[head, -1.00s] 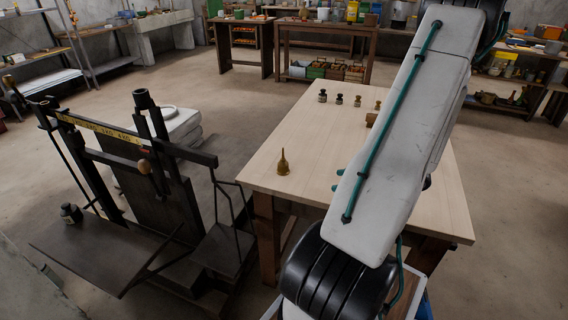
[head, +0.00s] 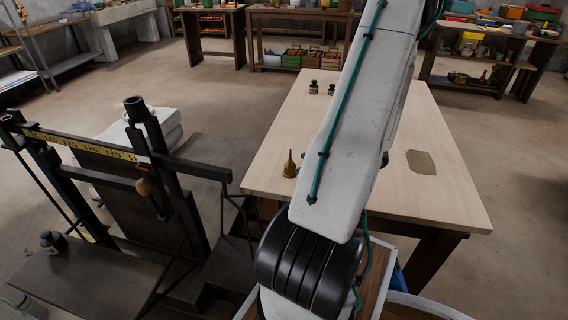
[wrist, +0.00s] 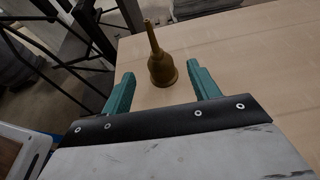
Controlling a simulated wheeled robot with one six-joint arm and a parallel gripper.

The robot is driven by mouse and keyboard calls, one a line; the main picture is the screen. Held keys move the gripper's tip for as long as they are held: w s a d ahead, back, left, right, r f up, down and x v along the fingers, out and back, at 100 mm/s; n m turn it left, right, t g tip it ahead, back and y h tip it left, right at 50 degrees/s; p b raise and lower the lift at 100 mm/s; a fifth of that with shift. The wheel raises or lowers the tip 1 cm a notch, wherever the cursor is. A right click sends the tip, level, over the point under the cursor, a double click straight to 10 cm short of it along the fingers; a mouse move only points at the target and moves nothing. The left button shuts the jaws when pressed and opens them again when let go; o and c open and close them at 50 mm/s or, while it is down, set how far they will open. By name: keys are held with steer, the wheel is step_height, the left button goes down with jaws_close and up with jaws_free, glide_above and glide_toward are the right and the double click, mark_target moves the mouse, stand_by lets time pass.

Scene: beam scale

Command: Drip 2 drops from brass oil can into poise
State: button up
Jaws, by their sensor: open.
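The brass oil can (head: 290,165) stands upright on the wooden table near its left edge, with its thin spout pointing up. In the wrist view the oil can (wrist: 161,66) stands just beyond and between the green fingers of my gripper (wrist: 163,90). The fingers are apart, with nothing held. The beam scale (head: 150,150) stands left of the table, with a yellow marked beam (head: 75,142). A brown knob-like piece (head: 144,187) hangs at the beam's right end; I cannot tell whether it is the poise. A dark weight (head: 53,242) sits on the scale's platform.
Two dark weights (head: 322,88) stand toward the table's far side. A flat grey-brown patch (head: 421,162) lies on the table's right part. My arm hides the table's middle. Shelves and benches line the back.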

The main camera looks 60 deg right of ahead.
mark_target(291, 157)
steer(key=x, duration=0.6)
steer(key=shift+s+f, duration=0.1)
steer(key=shift+f, duration=0.2)
steer(key=c, duration=1.1)
steer(key=shift+r, duration=0.2)
steer(key=shift+r, duration=0.2)
step_height(291, 157, up, 3)
steer(key=shift+d+f, duration=0.1)
steer(key=s+d, duration=0.3)
steer(key=s, duration=0.1)
steer(key=s+d+r, duration=0.1)
steer(key=s+d, duration=0.1)
steer(key=s, duration=0.3)
steer(key=s+d, duration=0.3)
steer(key=s, duration=0.1)
steer(key=shift+s+d+r, duration=0.2)
steer(key=shift+d, duration=0.15)
